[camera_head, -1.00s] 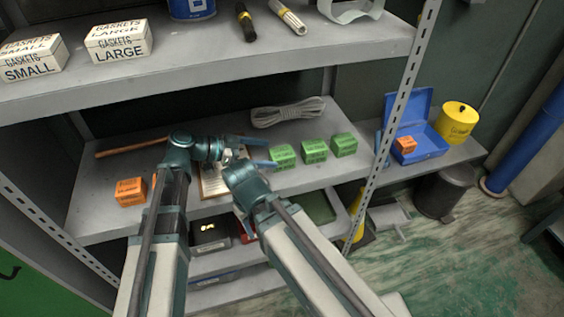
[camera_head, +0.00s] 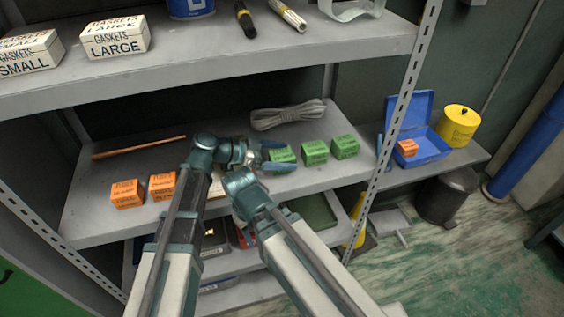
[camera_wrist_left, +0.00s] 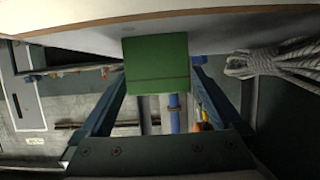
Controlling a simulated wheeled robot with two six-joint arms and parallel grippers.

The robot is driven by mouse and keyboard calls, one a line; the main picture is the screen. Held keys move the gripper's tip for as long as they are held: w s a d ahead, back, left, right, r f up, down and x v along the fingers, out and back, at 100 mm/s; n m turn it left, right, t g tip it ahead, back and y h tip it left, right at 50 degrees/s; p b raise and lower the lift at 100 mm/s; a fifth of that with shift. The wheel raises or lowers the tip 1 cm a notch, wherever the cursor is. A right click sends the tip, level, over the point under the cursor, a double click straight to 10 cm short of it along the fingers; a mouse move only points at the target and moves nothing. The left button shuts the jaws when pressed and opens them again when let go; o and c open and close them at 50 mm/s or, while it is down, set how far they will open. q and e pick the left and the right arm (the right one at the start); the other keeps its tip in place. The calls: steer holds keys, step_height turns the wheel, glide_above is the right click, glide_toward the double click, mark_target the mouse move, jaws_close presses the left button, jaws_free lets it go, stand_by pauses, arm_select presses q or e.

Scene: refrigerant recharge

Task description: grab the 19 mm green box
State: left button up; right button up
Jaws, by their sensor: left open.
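Three green boxes stand in a row on the middle shelf: a left one (camera_head: 284,155), a middle one (camera_head: 315,152) and a right one (camera_head: 345,147). Their printed sizes are too small to read, so I cannot tell which is 19 mm. My left gripper (camera_head: 277,155) is open at the left green box, with its fingers on either side of it. In the left wrist view a green box (camera_wrist_left: 157,63) sits ahead between the open fingers (camera_wrist_left: 150,95); contact is not clear.
Two orange boxes (camera_head: 127,194) (camera_head: 162,186) stand left on the same shelf (camera_head: 85,222). A rope coil (camera_head: 288,114) lies behind the green boxes and a wooden stick (camera_head: 138,147) at the back left. An open blue case (camera_head: 428,147) with an orange box is at right.

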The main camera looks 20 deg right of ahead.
mark_target(282, 155)
arm_select(q)
steer(key=c, duration=1.4)
steer(key=shift+r, duration=0.15)
step_height(282, 155, up, 10)
steer(key=p, duration=1)
